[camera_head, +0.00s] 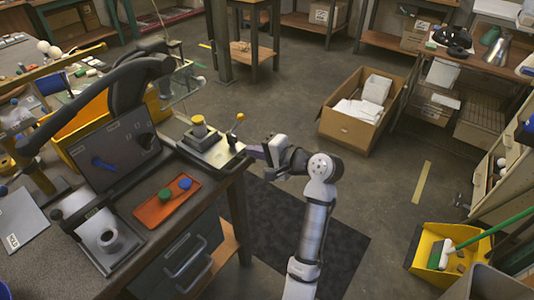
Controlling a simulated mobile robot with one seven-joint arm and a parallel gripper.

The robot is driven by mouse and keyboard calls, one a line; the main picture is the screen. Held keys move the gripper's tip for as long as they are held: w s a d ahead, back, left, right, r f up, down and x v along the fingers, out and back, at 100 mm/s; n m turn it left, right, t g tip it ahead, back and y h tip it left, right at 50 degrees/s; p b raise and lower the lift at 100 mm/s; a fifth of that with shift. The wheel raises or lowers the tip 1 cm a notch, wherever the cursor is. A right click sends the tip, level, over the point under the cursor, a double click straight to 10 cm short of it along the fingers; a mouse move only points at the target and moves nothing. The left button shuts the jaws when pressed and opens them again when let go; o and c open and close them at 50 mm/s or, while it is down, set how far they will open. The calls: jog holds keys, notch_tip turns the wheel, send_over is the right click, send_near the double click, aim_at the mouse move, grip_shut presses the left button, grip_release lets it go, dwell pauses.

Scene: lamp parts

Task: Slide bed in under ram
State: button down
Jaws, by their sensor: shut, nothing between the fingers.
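A pale metal plate, which looks like the bed (211,153), sits at the right corner of the workbench. A yellow-topped cylinder (198,124) stands on it, and a lever with an orange knob (239,117) rises at its right side. My gripper (254,152) is at the plate's right edge, shut and empty, with its fingers pointing left. I cannot tell whether it touches the plate. A big black curved arm (110,85) stands over the bench left of the plate. I cannot clearly make out the ram.
An orange tray (152,212) with blue and green round pieces lies on the bench. A dark panel (113,150) stands behind it, and a grey fixture with a white ring (108,238) is at front left. An open carton (345,129) and yellow dustpan (425,250) are on the floor.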

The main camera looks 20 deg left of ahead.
aim_at(230, 139)
jog(key=shift+w+a, duration=0.1)
jog(key=shift+a, duration=0.1)
jog(key=w+a, duration=0.1)
jog(key=a, duration=0.1)
jog(key=w+a+p, duration=0.1)
jog(key=a, duration=0.2)
jog(key=w+a+p, duration=0.1)
jog(key=a, duration=0.2)
jog(key=shift+s, duration=0.1)
dwell(0.3)
